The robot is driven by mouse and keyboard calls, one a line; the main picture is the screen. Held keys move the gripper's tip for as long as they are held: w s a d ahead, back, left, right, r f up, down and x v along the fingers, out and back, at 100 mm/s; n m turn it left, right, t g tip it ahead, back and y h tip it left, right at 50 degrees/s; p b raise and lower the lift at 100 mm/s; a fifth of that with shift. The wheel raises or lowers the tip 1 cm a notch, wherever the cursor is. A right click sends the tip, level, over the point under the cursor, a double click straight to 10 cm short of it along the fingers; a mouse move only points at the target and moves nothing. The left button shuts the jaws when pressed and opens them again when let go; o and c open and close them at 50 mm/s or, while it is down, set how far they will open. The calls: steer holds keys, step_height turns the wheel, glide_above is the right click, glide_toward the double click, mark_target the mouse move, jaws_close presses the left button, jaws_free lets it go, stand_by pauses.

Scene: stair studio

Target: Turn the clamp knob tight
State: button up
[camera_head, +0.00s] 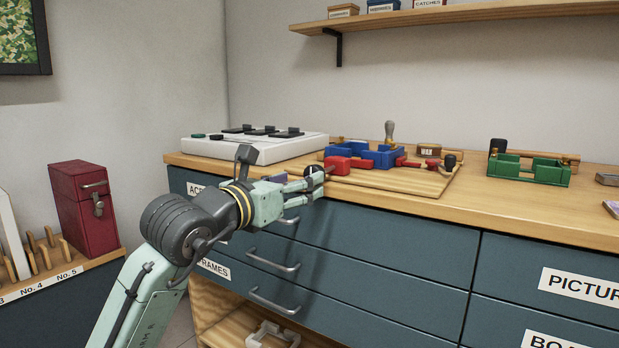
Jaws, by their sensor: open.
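A blue vise-like clamp (378,156) with a red jaw block (343,165) is on a wooden board (390,182) on the bench top. A dark round knob (313,168) shows left of the red block, right by my fingertips. Red parts and another dark knob (450,160) are at the clamp's right end. My gripper (316,184) is open at the front left edge of the board, reaching from the left. Its fingers partly cover the left knob, and I cannot tell whether they touch it.
A white panel with black pieces (255,149) stands behind my gripper. A green frame-like fixture (530,169) and a small box marked WAX (429,151) are farther right. Drawers with handles (273,260) are below the bench (485,198). A shelf (450,18) hangs above.

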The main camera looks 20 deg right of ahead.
steer(key=v, duration=0.5)
steer(key=shift+s+a, duration=0.15)
